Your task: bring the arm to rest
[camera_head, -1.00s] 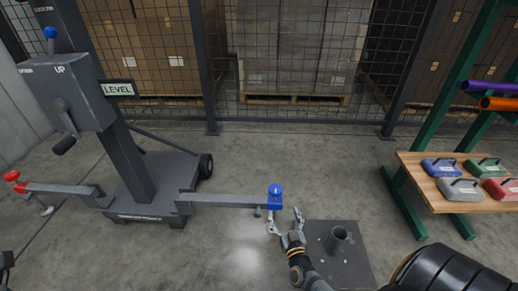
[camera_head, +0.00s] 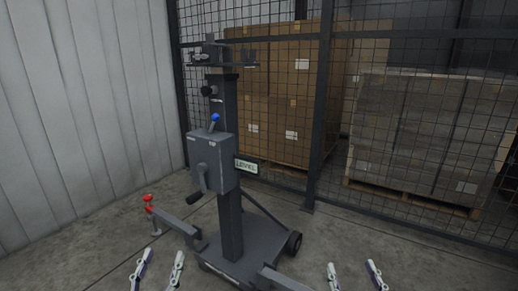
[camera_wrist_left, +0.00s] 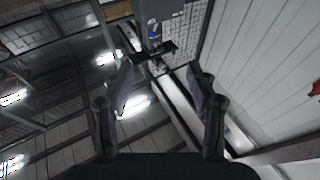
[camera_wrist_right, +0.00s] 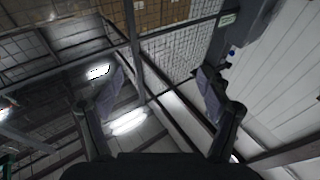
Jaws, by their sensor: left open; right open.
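My left gripper (camera_head: 158,270) stands at the bottom of the head view, left of centre. Its two fingers are apart and nothing is between them. My right gripper (camera_head: 352,274) stands at the bottom, right of centre, also open and empty. Both point upward. The left wrist view shows the open left fingers (camera_wrist_left: 165,90) with roof beams and lamps beyond. The right wrist view shows the open right fingers (camera_wrist_right: 160,92) against roof and fence. The arms below the grippers are out of the head view.
A grey mast lift (camera_head: 228,215) with a crank, a LEVEL sign (camera_head: 246,166) and a red-tipped outrigger (camera_head: 149,203) stands ahead. Behind it are a mesh fence (camera_head: 320,110) and boxes on pallets (camera_head: 275,105). A corrugated wall (camera_head: 80,110) is at the left. Floor on the right is clear.

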